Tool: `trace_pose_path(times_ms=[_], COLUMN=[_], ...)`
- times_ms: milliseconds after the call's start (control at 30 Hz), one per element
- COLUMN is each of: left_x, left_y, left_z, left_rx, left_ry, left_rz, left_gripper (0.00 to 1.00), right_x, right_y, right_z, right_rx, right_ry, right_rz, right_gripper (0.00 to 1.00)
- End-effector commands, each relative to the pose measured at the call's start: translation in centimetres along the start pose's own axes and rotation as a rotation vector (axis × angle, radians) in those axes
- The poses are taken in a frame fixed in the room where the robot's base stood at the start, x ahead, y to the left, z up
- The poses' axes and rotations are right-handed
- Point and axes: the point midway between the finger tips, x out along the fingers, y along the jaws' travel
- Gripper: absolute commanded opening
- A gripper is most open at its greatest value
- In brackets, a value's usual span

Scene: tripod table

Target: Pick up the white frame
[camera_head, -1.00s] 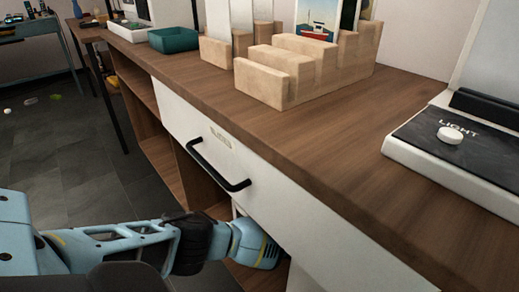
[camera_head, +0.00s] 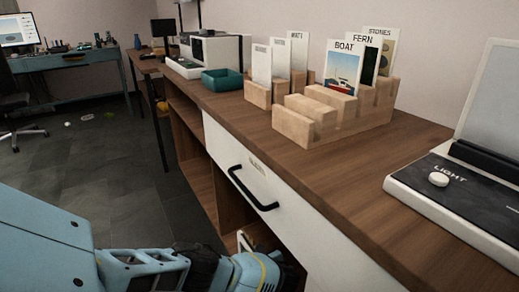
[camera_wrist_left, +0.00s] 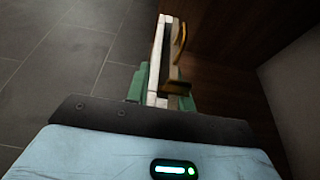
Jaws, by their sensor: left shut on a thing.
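The white frame (camera_wrist_left: 157,58) shows edge-on in the left wrist view, with brownish-gold pieces on its right side. My left gripper (camera_wrist_left: 161,90) is shut on it, with one green finger on each side. In the head view, my left gripper's wrist (camera_head: 258,272) is low in front of the open shelf under the counter, and its fingers are hidden. A small pale edge (camera_head: 243,241) shows just above the wrist, probably part of the frame. My right gripper is in neither view.
The wooden counter (camera_head: 290,165) has a white drawer with a black handle (camera_head: 253,190) above my left wrist. Card holders (camera_head: 330,118), a green tray (camera_head: 222,79) and a light box (camera_head: 450,200) stand on top. The grey floor (camera_head: 90,165) at left is mostly clear.

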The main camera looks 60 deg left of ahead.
Motion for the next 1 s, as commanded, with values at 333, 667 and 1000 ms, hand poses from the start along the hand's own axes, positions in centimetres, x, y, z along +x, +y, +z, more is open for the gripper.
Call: trace_pose_path(times_ms=[333,667,1000], left_x=[0.43,0.40,0.37], left_y=[0.40,0.37,0.40], left_z=[0.22,0.22,0.28], left_rx=[-0.001,-0.001,-0.001], left_ry=[-0.001,-0.001,0.000], left_rz=[-0.001,-0.001,-0.001], left_gripper=[0.00,0.49,0.49], right_x=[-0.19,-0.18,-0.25], right_y=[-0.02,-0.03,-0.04], right_z=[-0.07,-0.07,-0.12], right_rx=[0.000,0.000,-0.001], right_ry=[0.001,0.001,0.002], right_rz=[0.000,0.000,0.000], right_gripper=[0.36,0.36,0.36])
